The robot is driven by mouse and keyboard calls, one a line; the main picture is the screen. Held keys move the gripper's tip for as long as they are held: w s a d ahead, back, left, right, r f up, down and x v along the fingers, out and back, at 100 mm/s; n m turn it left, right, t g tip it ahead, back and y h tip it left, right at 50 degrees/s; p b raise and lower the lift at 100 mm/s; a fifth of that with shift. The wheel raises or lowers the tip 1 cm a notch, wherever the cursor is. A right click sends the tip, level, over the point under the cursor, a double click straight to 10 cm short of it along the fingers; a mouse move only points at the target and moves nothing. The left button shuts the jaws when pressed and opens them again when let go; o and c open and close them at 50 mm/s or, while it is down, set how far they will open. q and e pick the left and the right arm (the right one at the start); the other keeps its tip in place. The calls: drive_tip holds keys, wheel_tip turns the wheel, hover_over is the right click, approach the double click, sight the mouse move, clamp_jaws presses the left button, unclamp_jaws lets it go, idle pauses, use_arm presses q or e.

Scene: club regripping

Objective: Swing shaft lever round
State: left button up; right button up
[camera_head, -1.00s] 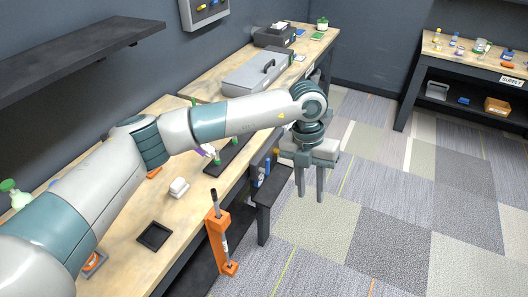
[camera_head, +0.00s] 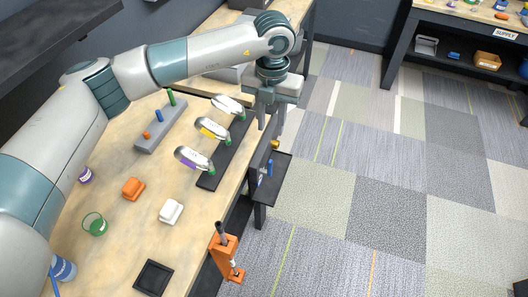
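An orange stand (camera_head: 226,262) at the bench's front edge holds a short upright shaft with a dark top (camera_head: 221,230); no separate lever can be made out on it. A dark panel on the bench side carries a small blue part (camera_head: 270,167) and a yellow part (camera_head: 275,145); I cannot tell whether either is a lever. My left gripper (camera_head: 272,122) points down with its fingers apart and nothing visible between them. It appears near the bench's front edge, right of the club heads and well above the orange stand in the picture. My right gripper is out of view.
Three club heads (camera_head: 193,158) stand on a black rack (camera_head: 228,155). A grey peg block (camera_head: 160,130), an orange block (camera_head: 133,189), a white block (camera_head: 171,211), a green cup (camera_head: 95,224) and a black tray (camera_head: 153,277) lie on the bench. The floor at right is clear.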

sight(270, 161)
use_arm(q)
drive_tip(key=shift+s+d, duration=0.15)
drive_tip(key=shift+f, duration=0.1)
wheel_tip(270, 161, down, 16)
drive_tip(key=p, duration=0.6)
drive_tip(key=shift+r+p, duration=0.25)
drive_tip(key=shift+p, duration=0.05)
drive_tip(key=shift+f, duration=0.85)
clamp_jaws()
